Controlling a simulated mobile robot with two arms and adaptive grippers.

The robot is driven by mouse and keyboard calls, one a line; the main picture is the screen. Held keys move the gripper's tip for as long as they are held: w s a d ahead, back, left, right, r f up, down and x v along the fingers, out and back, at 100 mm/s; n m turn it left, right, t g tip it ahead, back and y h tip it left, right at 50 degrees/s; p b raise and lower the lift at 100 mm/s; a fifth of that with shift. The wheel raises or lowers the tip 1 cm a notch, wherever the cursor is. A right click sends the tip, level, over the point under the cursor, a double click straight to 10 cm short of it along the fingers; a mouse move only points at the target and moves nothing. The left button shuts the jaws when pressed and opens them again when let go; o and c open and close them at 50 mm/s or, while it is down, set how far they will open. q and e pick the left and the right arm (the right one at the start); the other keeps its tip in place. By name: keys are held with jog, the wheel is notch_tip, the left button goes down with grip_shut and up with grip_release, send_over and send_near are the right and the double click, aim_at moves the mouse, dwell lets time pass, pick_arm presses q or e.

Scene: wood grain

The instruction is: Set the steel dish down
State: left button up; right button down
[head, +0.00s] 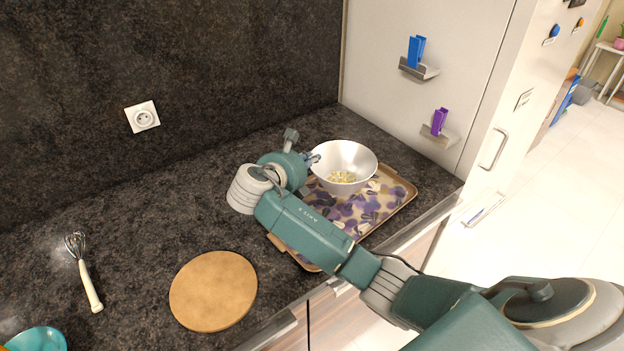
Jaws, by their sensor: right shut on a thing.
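The steel dish (345,158) is a round, shiny bowl with small pale pieces (342,177) inside. It is upright over the far part of a tray (401,192) with a purple and cream leaf pattern. I cannot tell whether its base touches the tray. My right gripper (313,160) is at the left side of the dish, shut on its rim. The arm crosses in front of the tray and hides its left part. My left gripper is not in view.
A round wooden board (213,291) lies on the dark counter (150,225) near the front edge. A whisk (84,271) and a turquoise bowl (38,340) are at the left. A white cabinet side (425,25) stands right of the tray. The counter's middle is clear.

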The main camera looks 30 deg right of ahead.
notch_tip(320, 180, down, 7)
jog(key=shift+f, duration=0.2)
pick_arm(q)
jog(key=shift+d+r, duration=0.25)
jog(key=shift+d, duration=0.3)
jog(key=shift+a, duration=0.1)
pick_arm(e)
jog(key=c, duration=1.9)
grip_release()
jog(key=shift+f, duration=0.1)
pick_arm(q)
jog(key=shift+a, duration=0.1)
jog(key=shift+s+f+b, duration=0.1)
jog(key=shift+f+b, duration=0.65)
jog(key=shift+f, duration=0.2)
pick_arm(e)
jog(key=v, duration=1.2)
